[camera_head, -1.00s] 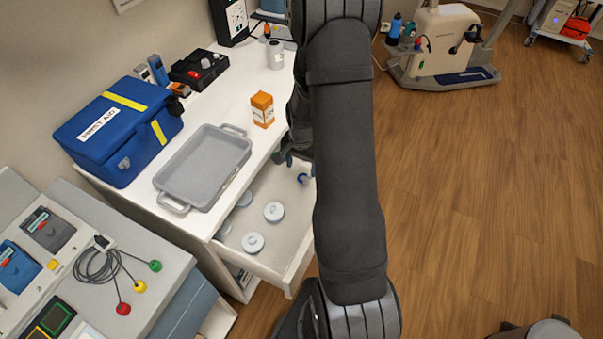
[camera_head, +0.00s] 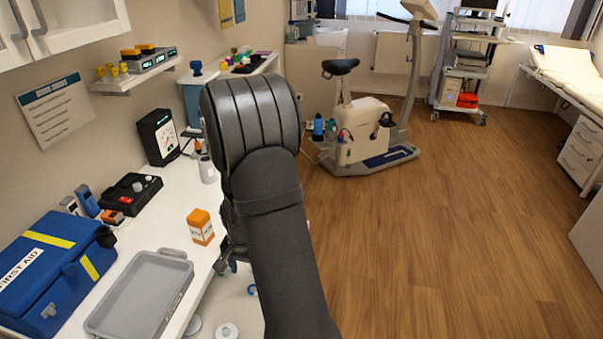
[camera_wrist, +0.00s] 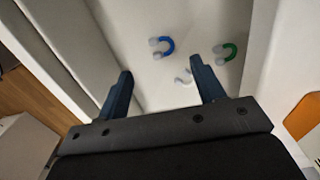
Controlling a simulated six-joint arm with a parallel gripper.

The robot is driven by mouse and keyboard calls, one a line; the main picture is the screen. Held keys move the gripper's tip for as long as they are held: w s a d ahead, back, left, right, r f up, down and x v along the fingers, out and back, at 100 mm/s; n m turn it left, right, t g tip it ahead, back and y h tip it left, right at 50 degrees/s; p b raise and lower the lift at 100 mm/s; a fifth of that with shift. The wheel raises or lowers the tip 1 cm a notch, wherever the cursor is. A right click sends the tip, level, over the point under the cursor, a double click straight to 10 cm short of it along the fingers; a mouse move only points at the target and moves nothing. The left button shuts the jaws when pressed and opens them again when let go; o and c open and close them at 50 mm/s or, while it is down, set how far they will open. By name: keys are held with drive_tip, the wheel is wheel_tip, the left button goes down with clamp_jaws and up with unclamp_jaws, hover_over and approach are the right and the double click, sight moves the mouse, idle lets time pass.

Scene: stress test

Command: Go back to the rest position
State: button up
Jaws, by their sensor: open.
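My gripper (camera_wrist: 165,90) shows in the wrist view with its two dark fingers spread apart and nothing between them. It is over the open drawer (camera_wrist: 140,30) of the white cabinet. Beyond the fingertips, a blue curved item (camera_wrist: 167,46) and a green curved item (camera_wrist: 230,51) with pale ends lie on the drawer floor. A pale curved item (camera_wrist: 184,77) lies nearer the fingers. In the head view, my arm covers most of my gripper and part of the drawer. Round white-and-blue pieces (camera_head: 227,331) show in the drawer at the bottom edge.
On the white top stand a grey tray (camera_head: 108,326), a blue first aid bag (camera_head: 40,262), an orange-and-white box (camera_head: 200,226), a black case (camera_head: 131,194) and a white bottle (camera_head: 207,169). An exercise bike (camera_head: 362,130) stands farther back. The wooden floor to the right is clear.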

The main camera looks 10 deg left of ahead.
wheel_tip(320, 180, down, 11)
drive_tip(key=shift+f, duration=0.1)
idle(0.4)
idle(0.3)
wheel_tip(320, 180, up, 12)
wheel_tip(320, 180, down, 12)
drive_tip(key=shift+f, duration=0.25)
wheel_tip(320, 180, up, 33)
drive_tip(key=w+a, duration=0.3)
drive_tip(key=a, duration=0.8)
drive_tip(key=shift+w+r+n, duration=0.3)
drive_tip(key=shift+w+r, duration=0.1)
drive_tip(key=shift+r, duration=0.05)
drive_tip(key=shift+a, duration=0.1)
